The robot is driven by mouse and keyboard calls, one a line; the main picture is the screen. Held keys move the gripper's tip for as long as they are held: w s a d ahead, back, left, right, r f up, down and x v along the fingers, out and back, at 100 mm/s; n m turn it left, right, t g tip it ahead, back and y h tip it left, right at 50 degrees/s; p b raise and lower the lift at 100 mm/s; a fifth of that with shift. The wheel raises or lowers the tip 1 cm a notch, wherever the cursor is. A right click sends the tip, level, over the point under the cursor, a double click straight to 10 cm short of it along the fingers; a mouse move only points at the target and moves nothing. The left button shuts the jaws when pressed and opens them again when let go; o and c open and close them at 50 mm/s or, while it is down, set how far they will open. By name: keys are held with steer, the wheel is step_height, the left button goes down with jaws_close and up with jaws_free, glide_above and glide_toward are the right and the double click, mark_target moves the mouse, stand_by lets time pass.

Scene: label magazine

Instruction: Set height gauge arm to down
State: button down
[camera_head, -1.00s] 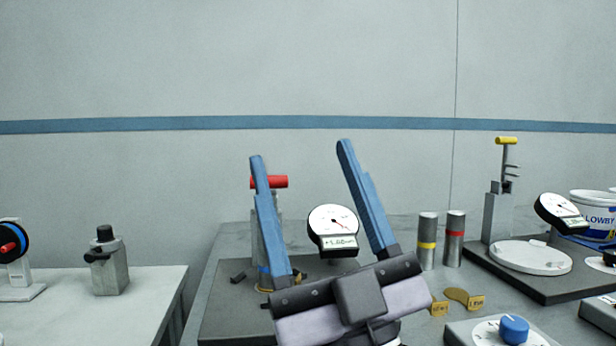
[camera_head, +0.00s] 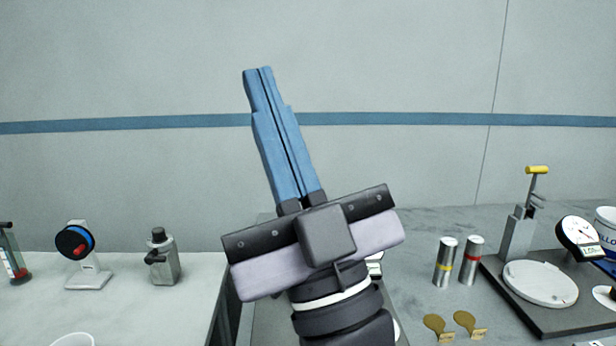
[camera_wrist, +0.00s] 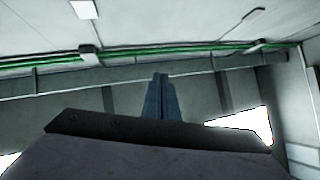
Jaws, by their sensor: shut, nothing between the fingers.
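My gripper (camera_head: 258,74) is raised in the middle of the head view, its two blue fingers pressed together and pointing up, with nothing between them. In the wrist view the shut fingers (camera_wrist: 160,95) point at the ceiling and upper wall. A stand with a yellow handle (camera_head: 537,169) at its top rises at the right, apart from my gripper. A round dial gauge (camera_head: 580,231) is beside it. The red-handled stand is hidden behind my gripper; only a sliver of its dial readout (camera_head: 375,265) shows. I cannot tell which stand is the height gauge.
Brass tags (camera_head: 437,325) lie in front. A round white plate (camera_head: 540,284) sits before the yellow-handled stand. The left table (camera_head: 120,310) holds a reel and a bottle.

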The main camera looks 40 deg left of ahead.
steer(key=s+a+r+m+t+h+p, duration=0.1)
steer(key=a+r+m+t+h+p, duration=0.2)
steer(key=r+p, duration=0.75)
steer(key=a+r+m+t+h+p, duration=0.1)
steer(key=r+m+h+p, duration=0.4)
steer(key=p, duration=1.1)
steer(key=w+d+f+h, duration=0.1)
steer(key=f+h, duration=0.2)
steer(key=f, duration=0.6)
steer(key=w+d+f+g+h+p, duration=0.1)
steer(key=w+d+f+h, duration=0.1)
steer(key=f, duration=0.7)
steer(key=w+d+f+m+g+h+p, duration=0.1)
steer(key=w+d+f+h, duration=0.1)
steer(key=f+h, duration=0.3)
step_height(320, 180, down, 4)
steer(key=shift+w+d, duration=0.2)
steer(key=shift+d, duration=0.05)
